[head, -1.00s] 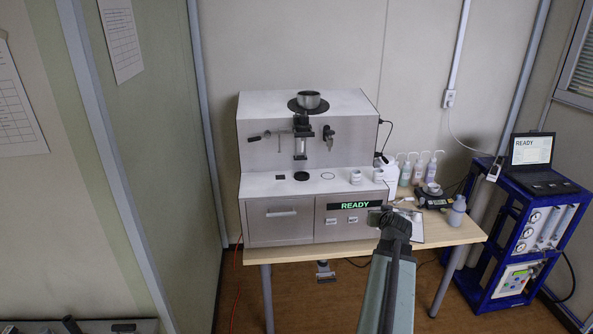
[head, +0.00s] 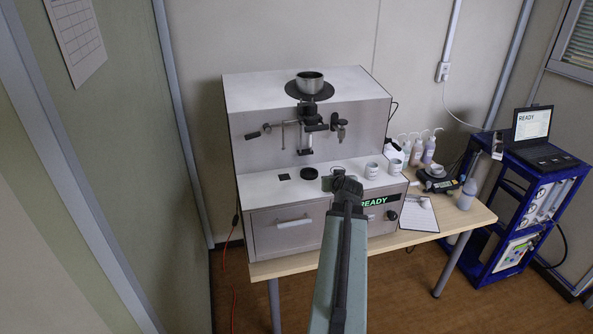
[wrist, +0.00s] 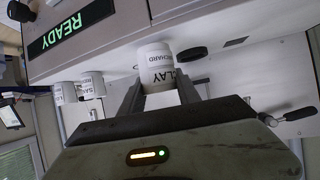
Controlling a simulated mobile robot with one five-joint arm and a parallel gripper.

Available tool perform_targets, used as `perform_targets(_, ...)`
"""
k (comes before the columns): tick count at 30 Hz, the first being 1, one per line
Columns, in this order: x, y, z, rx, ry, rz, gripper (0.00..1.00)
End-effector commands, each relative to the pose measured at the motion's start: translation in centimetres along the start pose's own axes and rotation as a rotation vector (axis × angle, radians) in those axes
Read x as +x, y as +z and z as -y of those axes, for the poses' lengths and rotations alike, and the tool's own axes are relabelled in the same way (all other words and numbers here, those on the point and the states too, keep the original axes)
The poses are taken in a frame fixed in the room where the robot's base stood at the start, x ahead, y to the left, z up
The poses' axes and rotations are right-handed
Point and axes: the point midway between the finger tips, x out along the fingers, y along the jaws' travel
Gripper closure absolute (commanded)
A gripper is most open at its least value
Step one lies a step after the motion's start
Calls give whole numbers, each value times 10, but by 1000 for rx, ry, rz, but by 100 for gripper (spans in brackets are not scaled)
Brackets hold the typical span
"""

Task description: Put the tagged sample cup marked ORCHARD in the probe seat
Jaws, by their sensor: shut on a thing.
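My gripper (wrist: 159,88) is shut on a white sample cup (wrist: 157,68), which reads ORCHARD in small letters and CLAY in large ones. The cup sits between the two fingers in the wrist view. I cannot tell which is the probe seat.
Two other white cups (head: 371,170) (head: 395,167) stand on the deck to the right; one reads SAND. The probe column (head: 304,138), a lever and a tap project from the analyser's upright panel. A metal bowl (head: 310,83) sits on top. Bottles and a clipboard (head: 415,213) are at right.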

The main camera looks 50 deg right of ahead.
Motion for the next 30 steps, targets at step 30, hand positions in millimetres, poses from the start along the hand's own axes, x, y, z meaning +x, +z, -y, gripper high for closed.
perform_targets(30, -27, -28, 30, 12, 25, 3, 100)
